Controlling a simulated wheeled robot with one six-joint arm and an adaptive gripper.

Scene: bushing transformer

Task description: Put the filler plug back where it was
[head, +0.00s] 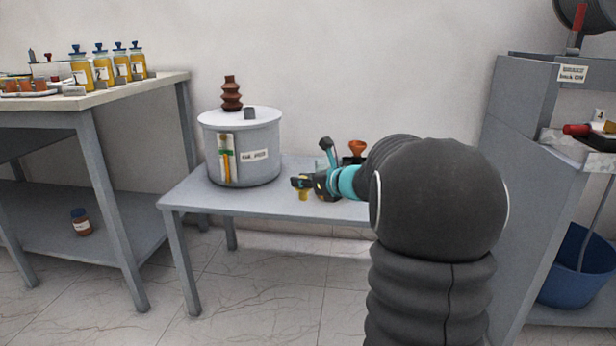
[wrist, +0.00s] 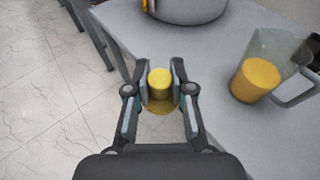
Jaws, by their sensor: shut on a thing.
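My gripper (head: 302,183) is shut on the yellow filler plug (wrist: 160,84), which sits between the two fingertips in the wrist view. In the head view the plug (head: 303,194) shows just below the fingers, above the front part of the low grey table (head: 262,200). The grey round tank (head: 270,138) stands on the table left of and behind my gripper. Its lid (head: 226,120) carries a brown ribbed bushing (head: 231,94) and a short dark grey neck (head: 250,113). Whether that neck is open on top cannot be told.
A clear jug with yellow oil (wrist: 256,80) stands on the table, right of my gripper in the wrist view. An orange funnel (head: 357,148) shows behind my arm. A taller bench (head: 120,92) with several oil bottles (head: 103,68) stands left; a grey cabinet (head: 520,150) right.

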